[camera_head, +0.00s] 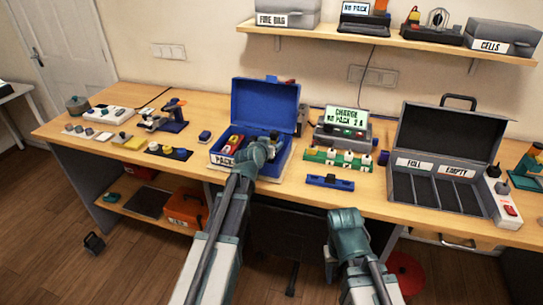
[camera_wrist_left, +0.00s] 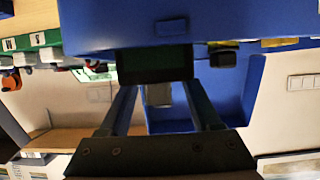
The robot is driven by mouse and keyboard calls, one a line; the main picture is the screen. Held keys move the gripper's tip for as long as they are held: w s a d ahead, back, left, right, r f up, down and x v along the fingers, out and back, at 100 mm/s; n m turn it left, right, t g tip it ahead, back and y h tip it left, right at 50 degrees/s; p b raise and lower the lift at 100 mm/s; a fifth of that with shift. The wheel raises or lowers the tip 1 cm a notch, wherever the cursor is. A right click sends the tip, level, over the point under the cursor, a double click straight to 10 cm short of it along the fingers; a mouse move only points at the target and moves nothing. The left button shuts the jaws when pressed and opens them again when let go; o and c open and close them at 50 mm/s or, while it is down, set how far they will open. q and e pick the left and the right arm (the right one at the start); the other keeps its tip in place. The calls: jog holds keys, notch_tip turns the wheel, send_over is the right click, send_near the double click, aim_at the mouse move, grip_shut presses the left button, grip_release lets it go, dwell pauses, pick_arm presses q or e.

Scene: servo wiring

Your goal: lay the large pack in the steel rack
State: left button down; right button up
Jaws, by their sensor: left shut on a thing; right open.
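An open blue case (camera_head: 252,100) labelled PACKS stands mid-bench with several packs in it, one of them red (camera_head: 232,144). My left gripper (camera_head: 266,142) is at the right part of this case, and its wrist hides much of the inside. In the left wrist view the fingers are shut on a dark block-shaped pack (camera_wrist_left: 155,64), close against the blue case wall. Whether it is clear of the case floor I cannot tell. An open grey case (camera_head: 430,185) with dark slots, labelled FULL and EMPTY, may be the steel rack. My right gripper (camera_head: 348,218) is open and empty before the bench.
A charger (camera_head: 342,135) with a lit screen stands between the two cases. In front of it lie a green strip (camera_head: 338,160) with several white-topped parts and a small blue tray (camera_head: 330,182). Small tools and parts fill the left bench. A shelf (camera_head: 380,38) hangs above.

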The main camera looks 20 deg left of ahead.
pick_arm(q)
jog(key=shift+f+b, duration=1.8)
jog(key=shift+f, duration=0.25)
jog(key=shift+f, duration=0.15)
jog(key=shift+c, duration=0.5)
grip_release()
jog(key=p+v, duration=0.5)
jog(key=v, duration=0.8)
jog(key=shift+s+d, duration=0.15)
jog(key=shift+s, duration=0.25)
